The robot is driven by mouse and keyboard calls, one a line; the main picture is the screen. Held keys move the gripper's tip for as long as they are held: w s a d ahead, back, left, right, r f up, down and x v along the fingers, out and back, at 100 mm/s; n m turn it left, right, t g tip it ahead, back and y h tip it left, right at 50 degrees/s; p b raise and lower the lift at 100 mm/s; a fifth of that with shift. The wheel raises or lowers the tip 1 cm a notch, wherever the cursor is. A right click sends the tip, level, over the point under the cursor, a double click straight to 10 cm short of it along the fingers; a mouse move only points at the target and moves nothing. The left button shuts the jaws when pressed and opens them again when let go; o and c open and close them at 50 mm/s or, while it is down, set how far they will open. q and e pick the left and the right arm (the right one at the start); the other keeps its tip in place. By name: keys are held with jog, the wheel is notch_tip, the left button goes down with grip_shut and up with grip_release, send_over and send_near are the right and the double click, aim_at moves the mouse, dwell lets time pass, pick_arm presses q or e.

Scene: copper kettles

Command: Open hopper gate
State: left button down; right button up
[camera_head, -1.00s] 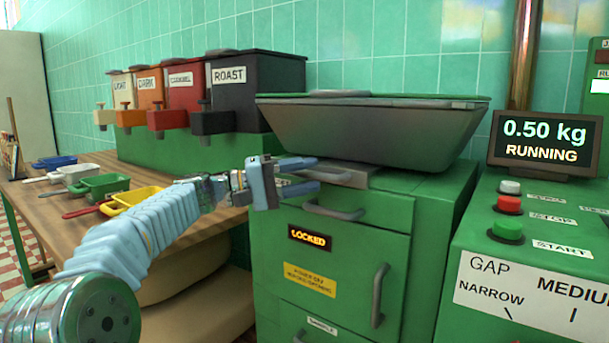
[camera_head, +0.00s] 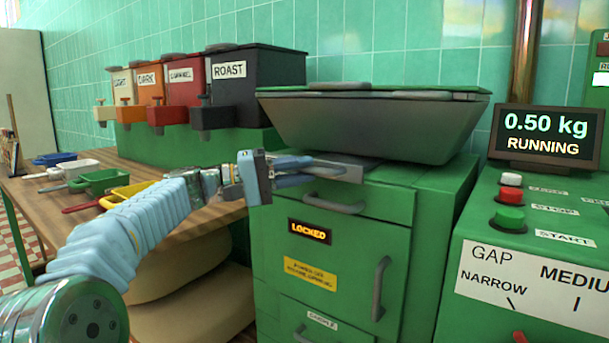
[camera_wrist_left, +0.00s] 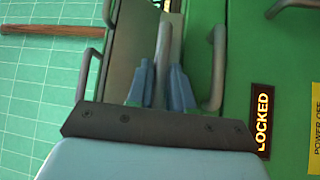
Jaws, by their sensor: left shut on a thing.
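The grey metal hopper (camera_head: 370,125) sits on top of the green machine cabinet. A flat grey gate plate (camera_head: 345,171) sticks out beneath it at the left front. My left gripper (camera_head: 308,171) reaches in from the left and is shut on the gate's thin grey handle. In the left wrist view the handle (camera_wrist_left: 163,50) lies between the two blue fingers (camera_wrist_left: 161,88). The fingers partly hide the plate. How far the gate stands open cannot be told. My right gripper is not in view.
The cabinet has a grey drawer handle (camera_head: 335,203) just below my fingers and a lit LOCKED sign (camera_head: 310,231). A display (camera_head: 546,135) reads 0.50 kg RUNNING. Red (camera_head: 510,195) and green (camera_head: 509,218) buttons stand at right. Scoops (camera_head: 97,182) lie on the wooden counter at left.

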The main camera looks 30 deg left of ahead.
pick_arm(q)
jog(key=s+b, duration=0.1)
jog(key=s, duration=0.3)
jog(key=shift+s+a, duration=0.15)
jog(key=shift+s, duration=0.15)
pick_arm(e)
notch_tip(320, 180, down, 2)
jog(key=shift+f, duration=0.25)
pick_arm(q)
jog(key=c, duration=1.1)
grip_release()
jog(key=shift+a, duration=0.1)
jog(key=v, duration=1.3)
jog(key=shift+s+a+f, duration=0.2)
jog(key=shift+s+a, duration=0.05)
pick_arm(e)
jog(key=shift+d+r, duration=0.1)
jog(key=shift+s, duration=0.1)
